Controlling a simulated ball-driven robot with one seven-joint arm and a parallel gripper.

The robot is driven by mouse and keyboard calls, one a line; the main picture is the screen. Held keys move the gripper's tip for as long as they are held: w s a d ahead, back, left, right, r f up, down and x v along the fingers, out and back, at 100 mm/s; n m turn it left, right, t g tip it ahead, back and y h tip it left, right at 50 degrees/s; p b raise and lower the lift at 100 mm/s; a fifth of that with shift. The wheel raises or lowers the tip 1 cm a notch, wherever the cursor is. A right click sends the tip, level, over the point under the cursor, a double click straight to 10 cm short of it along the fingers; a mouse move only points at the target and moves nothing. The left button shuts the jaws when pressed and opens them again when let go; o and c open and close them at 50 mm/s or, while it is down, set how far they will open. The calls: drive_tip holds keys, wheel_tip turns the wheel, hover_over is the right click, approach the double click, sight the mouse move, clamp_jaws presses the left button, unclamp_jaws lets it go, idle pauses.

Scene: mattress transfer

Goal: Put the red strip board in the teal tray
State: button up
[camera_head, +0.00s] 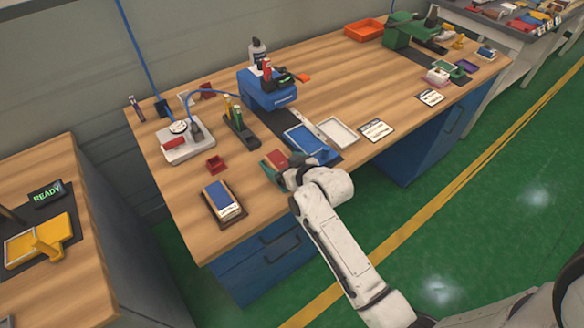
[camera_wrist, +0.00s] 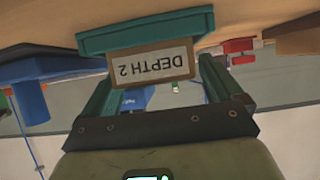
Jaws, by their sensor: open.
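The teal tray (camera_head: 267,169) is near the front edge of the wooden bench, partly hidden by my gripper (camera_head: 287,176). A flat red piece, which looks like the red strip board (camera_head: 277,157), shows within the tray's outline. I cannot tell how deep it sits. In the wrist view, a teal rim (camera_wrist: 145,32) with a tan plate marked "DEPTH 2" is just ahead of my gripper (camera_wrist: 156,75). My gripper's fingers stand apart, one on each side of the plate. I see nothing clamped between them; the board is not clear in that view.
A blue tray (camera_head: 306,139) and a white tray (camera_head: 338,132) lie just right of my gripper. A blue machine (camera_head: 267,91) stands behind. Bare wood lies between the bin and pad.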

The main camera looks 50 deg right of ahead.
drive_tip(key=v, duration=1.2)
drive_tip(key=s+a+f+n+g+y, duration=0.1)
drive_tip(key=s+a+f+g, duration=0.3)
drive_tip(key=s, duration=0.4)
drive_tip(key=s+a+f+n+g+y, duration=0.1)
drive_tip(key=s+a+f+g+y, duration=0.1)
drive_tip(key=s+a+f+g, duration=0.2)
drive_tip(key=s+a+g, duration=0.2)
drive_tip(key=s+a, duration=0.2)
drive_tip(key=shift+n+g, duration=0.4)
